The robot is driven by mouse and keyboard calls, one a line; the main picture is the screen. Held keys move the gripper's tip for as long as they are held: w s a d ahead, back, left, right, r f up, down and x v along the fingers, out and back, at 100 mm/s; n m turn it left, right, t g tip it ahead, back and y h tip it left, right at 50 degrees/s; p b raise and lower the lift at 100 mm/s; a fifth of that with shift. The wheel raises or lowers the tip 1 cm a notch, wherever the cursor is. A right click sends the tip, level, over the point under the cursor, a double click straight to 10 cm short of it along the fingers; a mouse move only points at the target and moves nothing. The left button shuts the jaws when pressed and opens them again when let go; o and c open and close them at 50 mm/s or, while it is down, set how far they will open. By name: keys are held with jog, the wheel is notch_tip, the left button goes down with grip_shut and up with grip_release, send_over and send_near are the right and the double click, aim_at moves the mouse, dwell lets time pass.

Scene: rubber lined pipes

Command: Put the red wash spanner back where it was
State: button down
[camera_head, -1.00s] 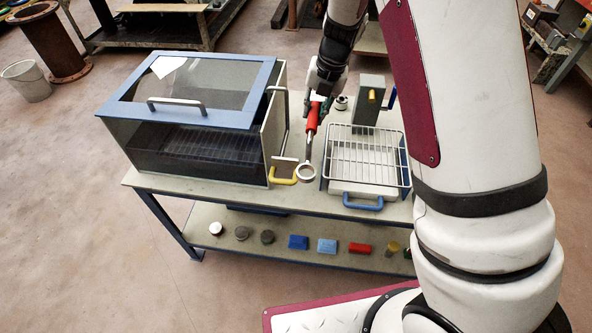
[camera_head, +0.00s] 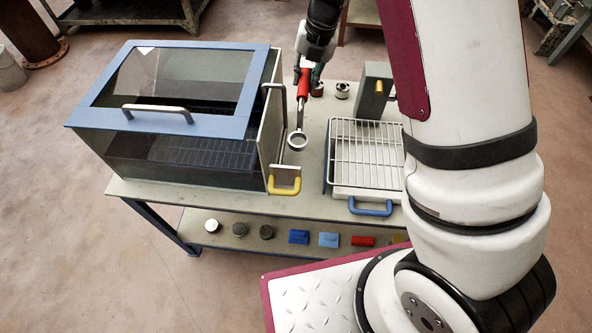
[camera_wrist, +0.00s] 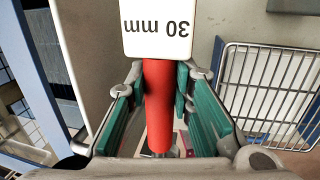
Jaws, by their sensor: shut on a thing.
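The red wash spanner (camera_head: 303,85) has a red handle and a grey shaft ending in a ring head (camera_head: 297,140). My gripper (camera_head: 306,74) is shut on the red handle, and the ring end hangs down toward the bench top, between the glass-topped cabinet and the wire rack. I cannot tell whether the ring touches the bench. In the wrist view the red handle (camera_wrist: 158,105) runs between the green finger pads, with a white "30 mm" label (camera_wrist: 157,28) at its upper end.
The cabinet (camera_head: 180,118) with a blue-framed glass lid stands left on the bench (camera_head: 235,200). A yellow handle (camera_head: 285,185) is at its right corner. The wire rack (camera_head: 365,155) with a blue handle is to the right. A grey block (camera_head: 373,92) and small cylinders (camera_head: 342,90) stand behind.

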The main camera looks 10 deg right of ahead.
jog(key=shift+s+f, duration=0.2)
jog(key=shift+f, duration=0.2)
jog(key=d+b+x, duration=0.1)
jog(key=b+x, duration=0.1)
jog(key=x, duration=0.3)
jog(key=s+b+x, duration=0.1)
jog(key=b+x, duration=0.2)
jog(key=x, duration=0.2)
jog(key=s+d+b+x, duration=0.1)
jog(key=b+x, duration=0.1)
jog(key=x, duration=0.3)
jog(key=shift+w+d+f, duration=0.15)
jog(key=shift+d+f, duration=0.1)
jog(key=shift+f, duration=0.4)
jog(key=shift+r, duration=0.1)
jog(key=c, duration=1.4)
grip_release()
